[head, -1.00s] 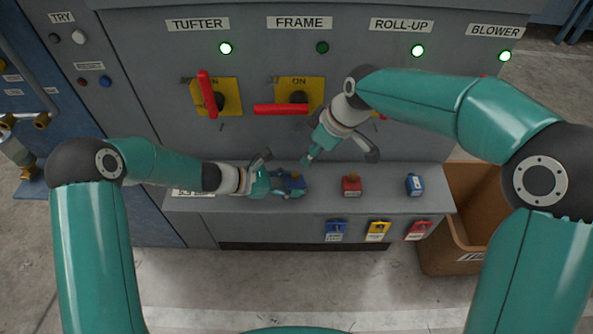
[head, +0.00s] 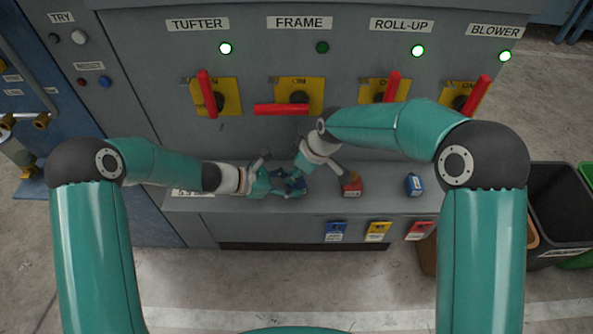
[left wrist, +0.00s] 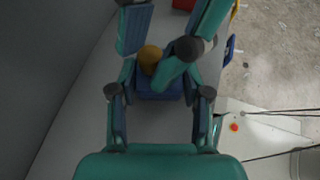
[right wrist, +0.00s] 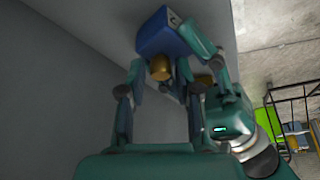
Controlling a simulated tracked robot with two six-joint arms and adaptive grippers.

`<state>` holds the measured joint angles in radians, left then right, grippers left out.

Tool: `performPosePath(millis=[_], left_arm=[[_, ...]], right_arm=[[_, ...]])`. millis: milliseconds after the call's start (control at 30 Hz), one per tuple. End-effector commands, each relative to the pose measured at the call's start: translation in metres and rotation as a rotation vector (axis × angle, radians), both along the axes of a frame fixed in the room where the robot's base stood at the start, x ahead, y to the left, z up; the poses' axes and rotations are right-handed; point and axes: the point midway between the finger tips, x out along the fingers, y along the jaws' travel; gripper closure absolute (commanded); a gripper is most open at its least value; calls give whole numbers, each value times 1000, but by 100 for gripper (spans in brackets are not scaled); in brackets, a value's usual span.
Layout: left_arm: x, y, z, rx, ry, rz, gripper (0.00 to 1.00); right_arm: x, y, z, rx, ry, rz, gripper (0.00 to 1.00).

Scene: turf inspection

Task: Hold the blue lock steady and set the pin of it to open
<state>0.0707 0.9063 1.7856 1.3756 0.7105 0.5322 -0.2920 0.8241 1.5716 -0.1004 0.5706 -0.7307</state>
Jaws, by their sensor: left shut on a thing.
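The blue lock (head: 298,180) is on the grey ledge below the FRAME switch, partly hidden by my grippers. My left gripper (head: 290,187) is shut on its body, with fingers on both sides in the left wrist view (left wrist: 160,87). The lock's brass pin (left wrist: 149,57) sticks up from the body and also shows in the right wrist view (right wrist: 160,68). My right gripper (head: 299,173) is over the lock from above. Its fingers stand apart on either side of the pin in the right wrist view; contact is not clear. The pin's setting cannot be read.
A red lock (head: 351,188) and another blue piece (head: 414,185) stand on the ledge to the right.

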Motion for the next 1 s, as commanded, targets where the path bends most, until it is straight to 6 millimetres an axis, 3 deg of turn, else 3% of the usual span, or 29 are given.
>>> performPosePath(millis=[33,233,533,700,967,1000], left_arm=[[0,0,-2,2,3,1,72],[0,0,-2,2,3,1,72],[-1,0,-2,2,3,0,72],[-1,0,-2,2,3,1,72],[0,1,-3,4,4,2,72],[0,1,-2,4,4,2,72]], right_arm=[[0,0,0,0,0,0,67],[0,0,0,0,0,0,100],[0,0,1,0,-1,0,100],[1,-1,17,0,-3,-1,100],[1,0,20,1,-3,-2,100],[1,0,20,1,-4,-2,72]])
